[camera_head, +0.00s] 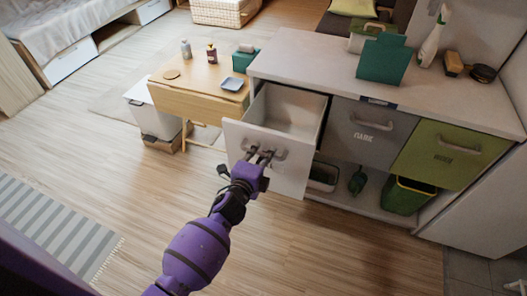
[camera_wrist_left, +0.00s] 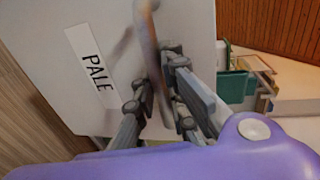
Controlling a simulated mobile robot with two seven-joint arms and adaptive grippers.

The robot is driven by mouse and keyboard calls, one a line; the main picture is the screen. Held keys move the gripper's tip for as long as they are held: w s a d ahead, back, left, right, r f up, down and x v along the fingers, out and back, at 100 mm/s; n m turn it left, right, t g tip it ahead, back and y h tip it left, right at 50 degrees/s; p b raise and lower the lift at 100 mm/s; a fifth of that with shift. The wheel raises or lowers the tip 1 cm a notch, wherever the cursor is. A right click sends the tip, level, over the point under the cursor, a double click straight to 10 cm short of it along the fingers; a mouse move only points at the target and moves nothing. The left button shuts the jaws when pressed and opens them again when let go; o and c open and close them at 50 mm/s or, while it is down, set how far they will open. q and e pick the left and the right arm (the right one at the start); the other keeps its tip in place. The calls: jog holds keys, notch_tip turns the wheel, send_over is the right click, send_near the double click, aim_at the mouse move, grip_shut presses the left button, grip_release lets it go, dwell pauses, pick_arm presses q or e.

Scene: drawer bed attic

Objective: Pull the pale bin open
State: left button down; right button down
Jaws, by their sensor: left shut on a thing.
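The pale bin (camera_head: 276,163) is the white drawer at the left end of the cabinet. It stands pulled out, and its inside (camera_head: 291,112) shows empty. Its front in the left wrist view (camera_wrist_left: 85,45) carries a label reading "PALE". My left gripper (camera_head: 262,155) is at the bin's front and shut on its curved handle (camera_wrist_left: 150,60). The handle passes between the fingers (camera_wrist_left: 157,92) in the left wrist view. My right gripper is in neither view.
The grey bin (camera_head: 355,140) and the green bin (camera_head: 462,150) beside it are closed. A small wooden table (camera_head: 193,102) with several items stands left of the open bin. The cabinet top (camera_head: 310,62) holds a green box and a spray bottle. The wooden floor (camera_head: 100,150) in front is mostly clear.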

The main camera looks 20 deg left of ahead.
pick_arm(q)
jog(key=shift+s, duration=0.4)
jog(key=c, duration=1.8)
grip_release()
jog(key=shift+o, duration=0.2)
jog(key=v, duration=1.2)
